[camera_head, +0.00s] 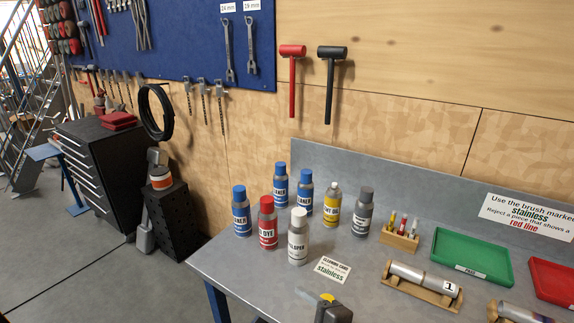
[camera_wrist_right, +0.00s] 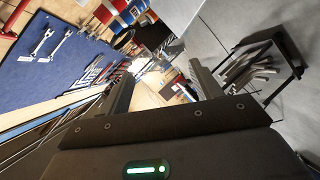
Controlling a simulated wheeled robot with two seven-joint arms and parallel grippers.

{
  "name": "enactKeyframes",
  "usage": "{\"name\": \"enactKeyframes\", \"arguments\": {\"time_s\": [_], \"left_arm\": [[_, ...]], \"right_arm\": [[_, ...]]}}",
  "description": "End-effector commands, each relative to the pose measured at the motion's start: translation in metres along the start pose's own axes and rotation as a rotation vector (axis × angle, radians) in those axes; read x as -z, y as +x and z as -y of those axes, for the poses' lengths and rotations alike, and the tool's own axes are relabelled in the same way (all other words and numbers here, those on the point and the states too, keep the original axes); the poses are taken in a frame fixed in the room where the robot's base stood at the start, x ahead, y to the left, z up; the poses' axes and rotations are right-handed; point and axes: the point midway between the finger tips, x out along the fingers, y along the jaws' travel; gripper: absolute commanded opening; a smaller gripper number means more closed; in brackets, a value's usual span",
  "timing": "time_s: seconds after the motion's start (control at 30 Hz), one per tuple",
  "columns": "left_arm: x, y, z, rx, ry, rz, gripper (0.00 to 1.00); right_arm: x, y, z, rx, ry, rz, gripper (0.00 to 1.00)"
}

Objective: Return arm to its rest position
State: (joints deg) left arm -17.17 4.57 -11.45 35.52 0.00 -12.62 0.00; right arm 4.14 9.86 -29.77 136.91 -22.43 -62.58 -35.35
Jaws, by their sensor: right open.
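My right gripper (camera_wrist_right: 165,82) shows only in the right wrist view. Its two dark fingers stand wide apart with nothing between them. Beyond the fingers are floor and shop equipment, some way off, and the fingers touch nothing that I can see. I make out neither gripper in the head view, and my left gripper is not in view. A dark and yellow object (camera_head: 328,298) is cut off by the head view's bottom edge at the bench; I cannot tell what it is.
The grey bench (camera_head: 225,262) carries several bottles, including a red-capped dye bottle (camera_head: 267,225), a green tray (camera_head: 471,257), a red tray (camera_head: 552,283) and a metal tube on a wooden cradle (camera_head: 422,282). A black drawer cabinet (camera_head: 92,165) stands left. A dark-framed rack (camera_wrist_right: 262,62) shows in the wrist view.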

Motion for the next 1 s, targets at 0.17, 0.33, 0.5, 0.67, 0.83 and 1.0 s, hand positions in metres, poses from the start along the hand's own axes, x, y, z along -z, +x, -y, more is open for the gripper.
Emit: {"name": "enactKeyframes", "arguments": {"time_s": [0.17,0.33,0.5,0.67,0.83,1.0], "left_arm": [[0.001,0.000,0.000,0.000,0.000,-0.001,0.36],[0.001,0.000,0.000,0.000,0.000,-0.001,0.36],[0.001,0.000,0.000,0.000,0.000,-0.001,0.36],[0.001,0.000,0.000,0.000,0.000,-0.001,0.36],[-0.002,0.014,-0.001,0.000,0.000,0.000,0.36],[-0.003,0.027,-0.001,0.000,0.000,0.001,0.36]], "right_arm": [[-0.101,-0.055,0.088,0.130,0.613,0.398,0.64],[-0.146,-0.112,0.150,0.174,0.960,0.674,0.64],[-0.168,-0.161,0.194,0.183,1.185,0.881,0.64],[-0.178,-0.206,0.228,0.178,1.355,1.062,0.64],[-0.212,-0.165,0.279,0.199,1.340,1.062,0.64],[-0.245,-0.134,0.342,0.223,1.339,1.078,0.64]]}}
